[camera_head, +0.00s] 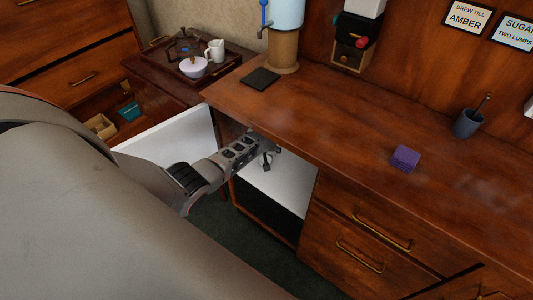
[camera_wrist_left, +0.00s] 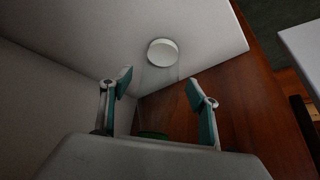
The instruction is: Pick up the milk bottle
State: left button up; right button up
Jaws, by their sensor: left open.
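In the left wrist view a clear, see-through shape, apparently the milk bottle (camera_wrist_left: 163,52), shows a pale round end. Its faint body runs down between the fingers towards a green round piece (camera_wrist_left: 152,134), partly hidden by my gripper's body. My left gripper (camera_wrist_left: 160,82) is open, its fingers spread on either side of the clear body; I cannot tell whether they touch it. In the head view my left gripper (camera_head: 267,156) reaches into the open white-lined cabinet (camera_head: 285,182) under the counter. The bottle cannot be made out there. My right gripper is not in view.
The cabinet's white door (camera_head: 175,138) stands open at the left. The wooden counter (camera_head: 335,135) is just above my gripper. It carries a purple block (camera_head: 404,159), a dark cup (camera_head: 467,124) and a dispenser (camera_head: 284,45). A side table with a tray (camera_head: 210,64) stands at the back left.

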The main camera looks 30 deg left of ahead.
pick_arm(q)
jog(key=shift+w+a+f+b, duration=0.1)
jog(key=shift+f+b, duration=0.05)
jog(key=shift+f, duration=0.35)
jog(key=shift+w+a+f+b, duration=0.1)
jog(key=shift+f+b, duration=0.05)
jog(key=shift+f, duration=0.35)
jog(key=shift+w+f, duration=0.15)
jog(key=shift+w, duration=0.25)
jog(key=c, duration=1.6)
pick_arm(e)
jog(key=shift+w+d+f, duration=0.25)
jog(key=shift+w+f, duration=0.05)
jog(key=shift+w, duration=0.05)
pick_arm(q)
jog(key=shift+r, duration=0.2)
